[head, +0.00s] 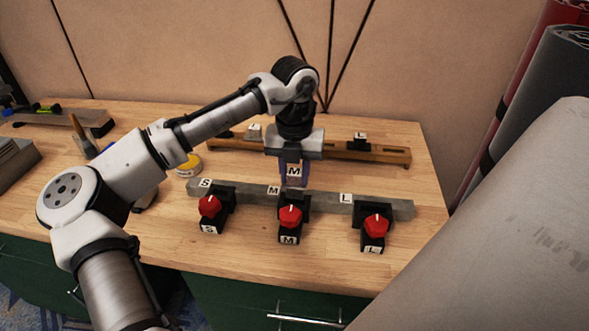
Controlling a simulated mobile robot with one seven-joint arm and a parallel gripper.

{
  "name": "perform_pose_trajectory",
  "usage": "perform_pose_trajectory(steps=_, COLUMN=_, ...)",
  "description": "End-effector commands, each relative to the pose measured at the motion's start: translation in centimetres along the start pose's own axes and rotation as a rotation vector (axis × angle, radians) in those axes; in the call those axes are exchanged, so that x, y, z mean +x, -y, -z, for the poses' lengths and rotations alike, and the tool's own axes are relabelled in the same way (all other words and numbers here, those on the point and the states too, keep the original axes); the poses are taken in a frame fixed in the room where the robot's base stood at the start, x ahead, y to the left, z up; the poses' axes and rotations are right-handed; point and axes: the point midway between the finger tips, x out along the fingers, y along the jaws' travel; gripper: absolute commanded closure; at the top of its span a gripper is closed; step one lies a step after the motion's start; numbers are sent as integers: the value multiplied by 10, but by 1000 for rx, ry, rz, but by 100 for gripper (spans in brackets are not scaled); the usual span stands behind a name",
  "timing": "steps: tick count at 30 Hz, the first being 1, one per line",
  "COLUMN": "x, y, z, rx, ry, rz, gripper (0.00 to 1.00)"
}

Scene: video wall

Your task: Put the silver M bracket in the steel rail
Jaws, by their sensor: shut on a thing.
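My gripper (292,160) points down over the middle of the bench and is shut on a bracket with a white M label (294,171), the silver M bracket. The fingers and the small size hide most of its shape. The steel rail (322,201) is a long grey bar running across the bench, with S, M and L labels on top. The held bracket is at the rail's middle, by its M label and just behind or above it. I cannot tell whether it touches the rail.
Black clamps with red knobs stand along the rail's front: S (210,207), M (290,217) and L (376,225). A wooden rail (378,153) with labelled pieces lies behind. A yellow tin (189,165) is at left. Large rolls (500,220) crowd the right side.

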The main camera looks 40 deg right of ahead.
Motion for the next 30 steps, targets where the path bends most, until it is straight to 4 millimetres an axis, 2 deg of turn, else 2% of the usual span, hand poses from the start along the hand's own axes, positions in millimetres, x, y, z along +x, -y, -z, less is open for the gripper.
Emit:
perform_pose_trajectory(steps=8, x=0, y=0, z=0, rx=0, ry=0, rz=0, gripper=99)
perform_pose_trajectory(steps=30, x=16, y=0, z=0, rx=0, ry=0, rz=1, gripper=99)
